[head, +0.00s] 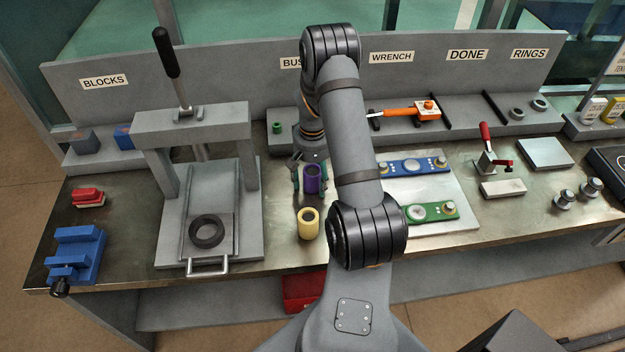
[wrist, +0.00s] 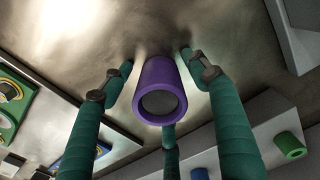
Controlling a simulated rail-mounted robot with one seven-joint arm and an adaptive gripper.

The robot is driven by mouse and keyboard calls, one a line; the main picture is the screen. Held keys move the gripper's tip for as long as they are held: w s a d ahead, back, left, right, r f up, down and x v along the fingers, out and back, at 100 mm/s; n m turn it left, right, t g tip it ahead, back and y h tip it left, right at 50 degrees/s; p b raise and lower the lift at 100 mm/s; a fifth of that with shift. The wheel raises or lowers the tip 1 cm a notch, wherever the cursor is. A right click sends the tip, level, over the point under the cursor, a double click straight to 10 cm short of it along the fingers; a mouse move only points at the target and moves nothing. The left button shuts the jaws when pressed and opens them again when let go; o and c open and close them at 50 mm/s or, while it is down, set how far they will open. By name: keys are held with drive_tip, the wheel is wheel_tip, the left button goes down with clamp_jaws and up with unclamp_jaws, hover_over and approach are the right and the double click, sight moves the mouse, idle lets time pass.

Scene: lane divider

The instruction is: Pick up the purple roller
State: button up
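The purple roller (head: 313,181) is a hollow upright cylinder on the metal bench, just behind the yellow roller (head: 308,224). In the wrist view the purple roller (wrist: 160,92) shows its open end towards the camera. My gripper (head: 310,178) is over it, with green fingers on either side. In the wrist view my gripper (wrist: 155,62) has its fingers spread around the roller, with small gaps visible at left and right. A further green finger shows below the roller there; whether it touches cannot be told. My gripper is open.
The grey press frame (head: 192,120) with its black-handled lever stands to the left. Right of my arm lie a blue plate (head: 412,166) and a green plate (head: 424,212). Some bare bench surrounds the rollers.

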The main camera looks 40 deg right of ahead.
drive_tip(key=c, duration=1.2)
